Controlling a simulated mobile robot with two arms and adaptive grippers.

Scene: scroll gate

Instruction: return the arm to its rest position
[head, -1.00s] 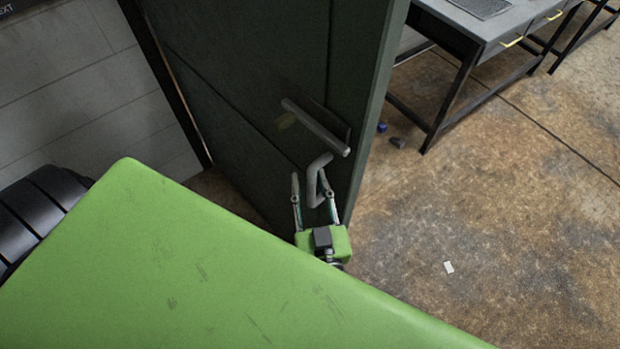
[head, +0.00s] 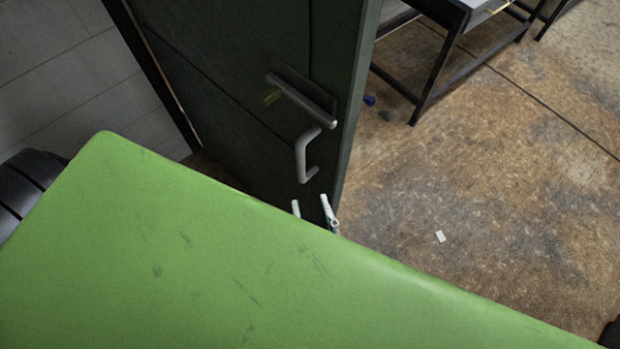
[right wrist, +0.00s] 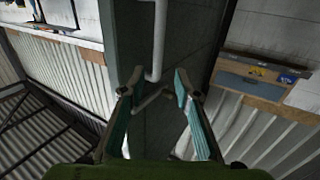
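My right gripper (head: 312,212) shows only its two fingertips in the head view, just past the edge of my green body. It is open and empty, below and apart from the door's handle. The dark green door (head: 225,95) stands ajar, with a grey lever (head: 300,100) and a grey U-shaped pull handle (head: 302,155) below it. In the right wrist view the open gripper (right wrist: 156,82) has its fingers spread, with the pull handle (right wrist: 159,40) beyond them. The rest of my right arm is hidden behind my green body in the head view. My left gripper is not in view.
A dark-framed table (head: 440,65) stands at the upper right beyond the door. A small white scrap (head: 440,236) and small dark and blue bits (head: 370,100) lie on the brown floor (head: 500,190). Floor at the right is mostly clear. A grey wall (head: 50,70) is left.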

